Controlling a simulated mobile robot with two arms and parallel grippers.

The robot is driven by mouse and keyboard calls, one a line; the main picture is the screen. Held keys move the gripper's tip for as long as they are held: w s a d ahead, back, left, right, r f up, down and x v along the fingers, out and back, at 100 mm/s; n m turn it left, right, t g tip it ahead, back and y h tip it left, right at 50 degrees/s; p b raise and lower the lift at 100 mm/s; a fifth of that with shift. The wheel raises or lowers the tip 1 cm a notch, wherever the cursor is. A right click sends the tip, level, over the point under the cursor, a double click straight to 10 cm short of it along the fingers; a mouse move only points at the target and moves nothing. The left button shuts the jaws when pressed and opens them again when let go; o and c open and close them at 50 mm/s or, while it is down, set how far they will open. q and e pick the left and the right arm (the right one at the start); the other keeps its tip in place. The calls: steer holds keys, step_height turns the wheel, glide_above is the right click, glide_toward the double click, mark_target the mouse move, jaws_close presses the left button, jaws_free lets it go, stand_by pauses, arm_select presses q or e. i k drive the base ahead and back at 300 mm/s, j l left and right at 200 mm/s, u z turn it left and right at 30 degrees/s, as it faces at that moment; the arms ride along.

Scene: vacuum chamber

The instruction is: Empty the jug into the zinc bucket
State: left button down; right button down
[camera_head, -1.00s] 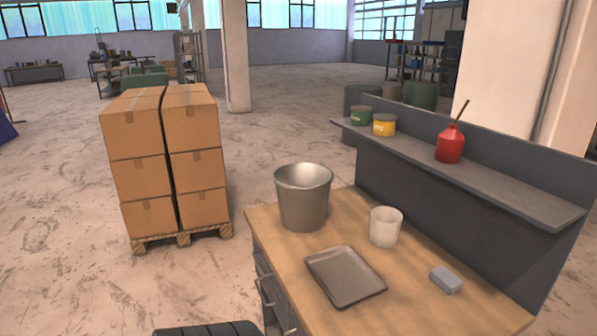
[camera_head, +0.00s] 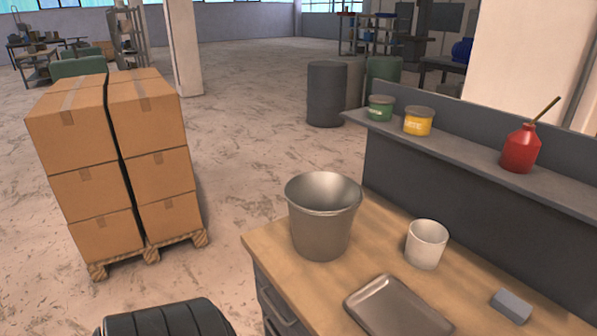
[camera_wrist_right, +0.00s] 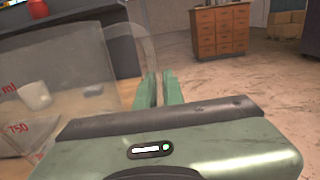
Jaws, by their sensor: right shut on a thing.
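The zinc bucket (camera_head: 322,222) stands upright on the left part of the wooden workbench (camera_head: 270,238) in the head view. The inside of its far wall shows, but its bottom is hidden. The clear jug (camera_wrist_right: 80,68) fills the left of the right wrist view, with red "ml" and "750" marks. My right gripper (camera_wrist_right: 159,88) has its green fingers shut on the jug at its handle side. What the jug holds cannot be made out. The jug and both grippers are outside the head view.
A white cup (camera_head: 426,246), a metal tray (camera_head: 397,310) and a grey block (camera_head: 511,306) lie right of the bucket. A shelf (camera_head: 455,152) behind carries two tins and a red oil can (camera_head: 520,149). Stacked cartons (camera_head: 113,165) stand on a pallet at left, with bare floor around.

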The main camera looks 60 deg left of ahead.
mark_target(322, 206)
steer(key=k+j, duration=0.1)
steer(key=j, duration=1.3)
steer(key=k+j, duration=0.15)
steer(key=j, duration=1.2)
steer(key=k+j, duration=0.15)
steer(key=j, duration=0.55)
